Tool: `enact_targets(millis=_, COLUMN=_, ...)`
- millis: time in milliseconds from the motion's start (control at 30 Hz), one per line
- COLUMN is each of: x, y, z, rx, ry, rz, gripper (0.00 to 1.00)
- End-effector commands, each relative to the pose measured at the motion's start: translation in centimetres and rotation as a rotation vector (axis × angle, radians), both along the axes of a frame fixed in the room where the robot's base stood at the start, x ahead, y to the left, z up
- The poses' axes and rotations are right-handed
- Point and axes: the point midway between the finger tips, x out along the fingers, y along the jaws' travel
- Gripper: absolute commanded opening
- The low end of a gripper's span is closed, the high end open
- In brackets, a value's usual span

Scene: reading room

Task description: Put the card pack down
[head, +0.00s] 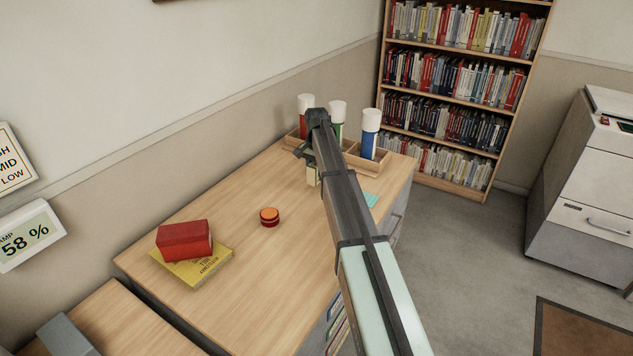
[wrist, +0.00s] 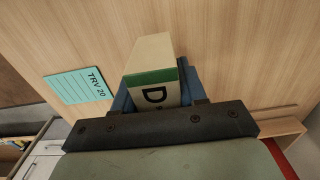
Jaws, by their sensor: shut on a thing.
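In the head view the pack (head: 312,177) shows only as a small cream patch beneath my gripper (head: 311,166), mostly hidden by my arm. It is over the far part of the wooden desk (head: 240,240). I cannot tell whether its lower end touches the desk.
A teal card marked TRV 20 (wrist: 75,87) lies flat beside the pack. A wooden tray (head: 380,167) with red, green and blue white-capped bottles stands at the back. An orange-topped round object (head: 269,216) and a red box (head: 184,240) on a yellow book (head: 195,271) are nearer.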

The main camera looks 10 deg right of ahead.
Motion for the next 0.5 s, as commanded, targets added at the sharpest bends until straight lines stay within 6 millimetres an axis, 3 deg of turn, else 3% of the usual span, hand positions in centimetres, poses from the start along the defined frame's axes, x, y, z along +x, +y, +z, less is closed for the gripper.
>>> enact_targets(millis=333, x=0.0, y=0.0, z=-3.5, rx=0.0, ry=0.001, rz=0.0, gripper=0.1)
enact_targets(millis=500, x=0.0, y=0.0, z=-3.8, rx=0.0, ry=0.0, rz=0.0, gripper=0.1)
